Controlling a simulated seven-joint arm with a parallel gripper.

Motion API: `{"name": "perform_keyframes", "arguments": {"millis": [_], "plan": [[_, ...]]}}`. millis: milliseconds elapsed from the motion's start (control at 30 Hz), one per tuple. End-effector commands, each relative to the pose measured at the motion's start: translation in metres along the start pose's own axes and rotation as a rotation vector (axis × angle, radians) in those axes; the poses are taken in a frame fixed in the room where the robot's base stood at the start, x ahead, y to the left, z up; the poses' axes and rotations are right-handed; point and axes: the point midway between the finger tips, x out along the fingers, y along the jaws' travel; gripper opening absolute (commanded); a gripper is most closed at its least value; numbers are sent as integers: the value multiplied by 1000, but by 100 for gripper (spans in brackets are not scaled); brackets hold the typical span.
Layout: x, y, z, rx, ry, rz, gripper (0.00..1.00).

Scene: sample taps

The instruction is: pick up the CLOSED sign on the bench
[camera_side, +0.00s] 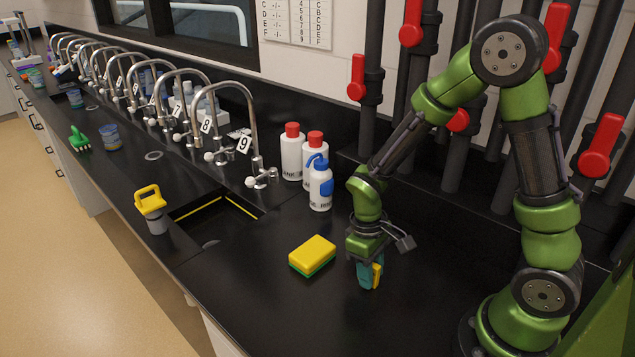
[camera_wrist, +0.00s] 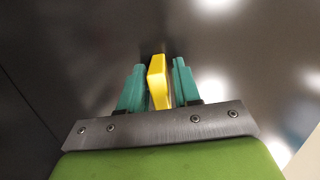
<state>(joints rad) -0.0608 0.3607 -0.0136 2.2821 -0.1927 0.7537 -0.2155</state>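A small yellow piece (camera_side: 377,273) stands at my gripper on the black bench; I take it for the CLOSED sign, though no lettering is readable. In the wrist view the yellow piece (camera_wrist: 157,80) lies between the two teal fingers, seen nearly edge-on. My gripper (camera_side: 369,284) points down, with its fingertips low at the bench top. In the wrist view my gripper (camera_wrist: 159,85) is open around the piece, with a narrow dark gap on each side. The fingers partly hide the piece in the side view.
A yellow and green sponge (camera_side: 312,255) lies left of my gripper. White bottles with red caps (camera_side: 292,150) and a blue-topped bottle (camera_side: 320,187) stand behind it. Further left are a sink (camera_side: 213,243), a yellow-handled item (camera_side: 151,205) and numbered taps (camera_side: 252,118). Pipes with red levers (camera_side: 357,78) rise behind.

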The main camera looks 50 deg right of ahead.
Motion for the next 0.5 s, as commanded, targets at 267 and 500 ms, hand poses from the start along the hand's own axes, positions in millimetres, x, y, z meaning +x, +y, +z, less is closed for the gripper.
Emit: {"name": "perform_keyframes", "arguments": {"millis": [267,500], "plan": [[0,0,0,0,0,0,0],[-3,0,0,0,1,0,0]]}}
